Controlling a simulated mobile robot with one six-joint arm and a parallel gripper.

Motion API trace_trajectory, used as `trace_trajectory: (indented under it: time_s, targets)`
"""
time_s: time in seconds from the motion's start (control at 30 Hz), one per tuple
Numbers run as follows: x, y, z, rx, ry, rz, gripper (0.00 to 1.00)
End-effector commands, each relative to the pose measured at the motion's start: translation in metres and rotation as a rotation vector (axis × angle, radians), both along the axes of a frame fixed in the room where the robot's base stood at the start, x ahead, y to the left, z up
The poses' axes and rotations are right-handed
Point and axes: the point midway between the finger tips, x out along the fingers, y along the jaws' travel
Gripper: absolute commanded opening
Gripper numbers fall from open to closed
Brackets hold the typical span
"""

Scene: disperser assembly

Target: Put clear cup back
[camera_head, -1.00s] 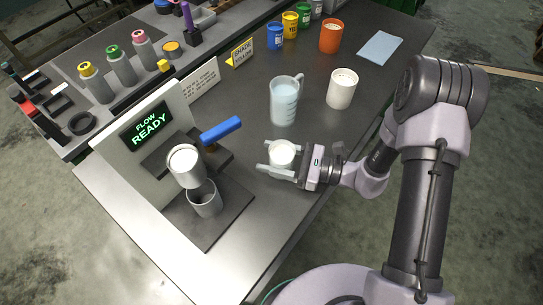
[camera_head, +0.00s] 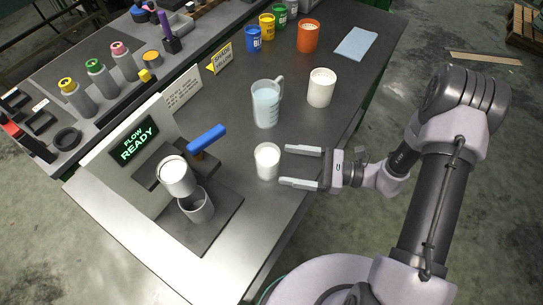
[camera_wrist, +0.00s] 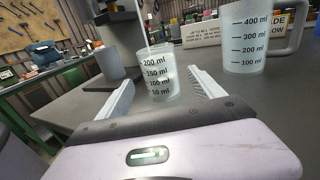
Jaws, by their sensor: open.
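The clear cup (camera_head: 267,161) stands upright on the grey bench near its front edge, with white content inside. In the wrist view the cup (camera_wrist: 159,82) shows marks up to 200 ml and stands ahead, between the lines of my two fingers. My gripper (camera_head: 303,167) is open and empty, to the right of the cup and apart from it. Its fingers point left toward the cup. The dispenser (camera_head: 139,145) with a "FLOW READY" display stands to the left. A grey cup (camera_head: 197,205) sits on its dark base, below a white-topped cylinder (camera_head: 176,176).
A larger clear jug (camera_head: 266,104) stands behind the cup, and a white tub (camera_head: 320,88) stands right of the jug. An orange tub (camera_head: 308,36) and a blue cloth (camera_head: 356,43) are farther back. The bench's front left corner is bare.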

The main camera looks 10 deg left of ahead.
Motion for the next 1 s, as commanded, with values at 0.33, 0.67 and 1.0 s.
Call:
trace_trajectory:
  time_s: [0.33,0.67,1.0]
  targets:
    - [-0.001,-0.027,0.000,-0.001,-0.001,0.002,0.77]
    - [-0.058,-0.032,0.113,-0.467,-0.435,0.413,0.77]
    - [-0.116,-0.100,0.211,-1.312,-1.192,0.544,0.77]
